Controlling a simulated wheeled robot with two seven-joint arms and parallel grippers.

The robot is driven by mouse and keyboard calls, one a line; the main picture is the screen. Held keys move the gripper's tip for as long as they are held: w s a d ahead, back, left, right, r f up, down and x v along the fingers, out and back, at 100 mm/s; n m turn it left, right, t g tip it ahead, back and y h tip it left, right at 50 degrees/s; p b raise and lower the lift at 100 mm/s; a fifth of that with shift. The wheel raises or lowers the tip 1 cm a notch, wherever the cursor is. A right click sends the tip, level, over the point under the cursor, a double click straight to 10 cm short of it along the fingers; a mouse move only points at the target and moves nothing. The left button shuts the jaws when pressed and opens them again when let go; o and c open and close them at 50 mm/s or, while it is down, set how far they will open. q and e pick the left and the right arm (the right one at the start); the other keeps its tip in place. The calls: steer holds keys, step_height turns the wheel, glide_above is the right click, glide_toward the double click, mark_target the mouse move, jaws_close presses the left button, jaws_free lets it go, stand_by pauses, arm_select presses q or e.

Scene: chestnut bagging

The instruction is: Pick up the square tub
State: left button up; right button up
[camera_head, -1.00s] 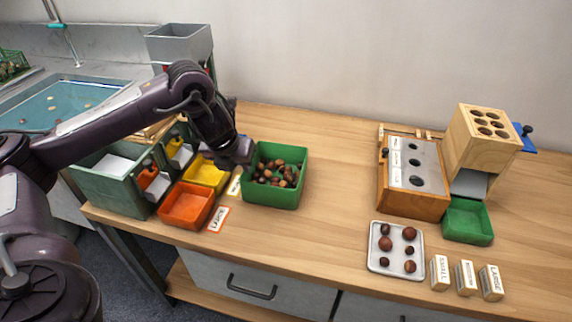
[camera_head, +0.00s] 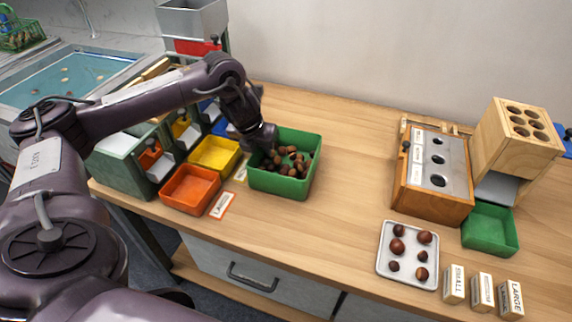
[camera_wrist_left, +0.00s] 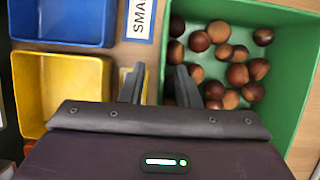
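A square green tub (camera_head: 283,185) holding several brown chestnuts stands on the wooden table; it also fills the right of the left wrist view (camera_wrist_left: 292,125). My left gripper (camera_head: 262,146) is at the tub's left back part, pointing down. In the left wrist view the two dark fingers (camera_wrist_left: 160,88) are apart, one outside and one inside the tub's left wall, with the wall between them. I cannot tell whether they touch it. The lower part of the wall is hidden by the gripper body. My right gripper is not in view.
Orange (camera_head: 190,188) and yellow (camera_head: 215,154) bins stand left of the tub. A smaller green tray (camera_head: 490,230) sits under the wooden dispenser (camera_head: 515,140) at right. A metal tray (camera_head: 408,256) with several chestnuts lies near the front. The table middle is clear.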

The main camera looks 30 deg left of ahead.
arm_select(q)
steer(key=shift+c, duration=0.3)
jaws_close()
stand_by(1.2)
